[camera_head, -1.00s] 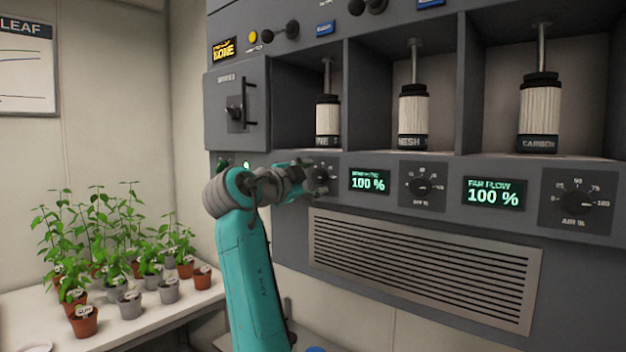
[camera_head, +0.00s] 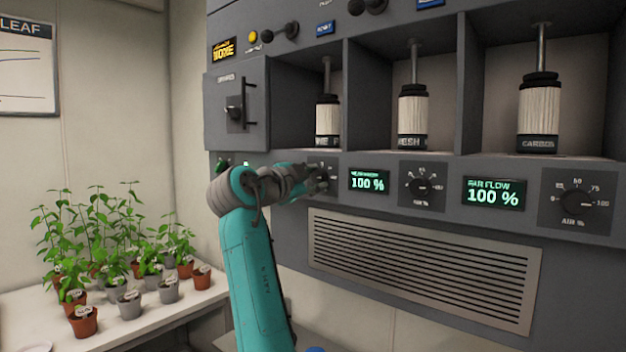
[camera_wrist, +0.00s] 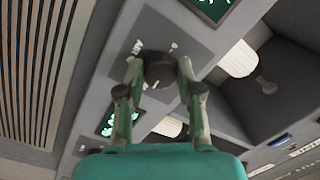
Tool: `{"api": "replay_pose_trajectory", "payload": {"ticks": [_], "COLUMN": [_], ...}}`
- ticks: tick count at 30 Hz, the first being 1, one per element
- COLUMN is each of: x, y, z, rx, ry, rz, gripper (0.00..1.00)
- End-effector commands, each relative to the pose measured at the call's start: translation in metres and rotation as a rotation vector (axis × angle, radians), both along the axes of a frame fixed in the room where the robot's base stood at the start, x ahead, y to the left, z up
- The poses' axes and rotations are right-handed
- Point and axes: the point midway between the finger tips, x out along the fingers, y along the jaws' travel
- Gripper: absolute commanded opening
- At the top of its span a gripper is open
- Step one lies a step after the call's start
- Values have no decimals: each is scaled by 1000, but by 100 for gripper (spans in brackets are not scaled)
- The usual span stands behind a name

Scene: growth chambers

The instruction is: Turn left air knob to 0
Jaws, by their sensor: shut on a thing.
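The leftmost dial knob in the head view sits on the panel left of a display reading 100 % (camera_head: 369,181), largely hidden by my gripper (camera_head: 320,180). In the wrist view, the dark round knob (camera_wrist: 159,71) is between my two fingertips (camera_wrist: 160,75). My gripper is shut on this knob. The knob's pointer and setting cannot be read. The middle knob (camera_head: 422,187) and the right AIR % knob (camera_head: 577,204) are untouched.
Filter cylinders (camera_head: 413,115) stand in open bays above the knobs, and a vent grille (camera_head: 420,270) lies below. Potted plants (camera_head: 120,265) stand on a white table at left.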

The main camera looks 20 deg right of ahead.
Motion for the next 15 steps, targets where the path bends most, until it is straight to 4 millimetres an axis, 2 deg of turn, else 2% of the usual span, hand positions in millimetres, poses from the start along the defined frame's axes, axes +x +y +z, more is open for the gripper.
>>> {"api": "replay_pose_trajectory", "payload": {"ticks": [15], "x": [0], "y": [0], "z": [0], "rx": [-225], "ry": [312], "rz": [0], "gripper": [1]}}
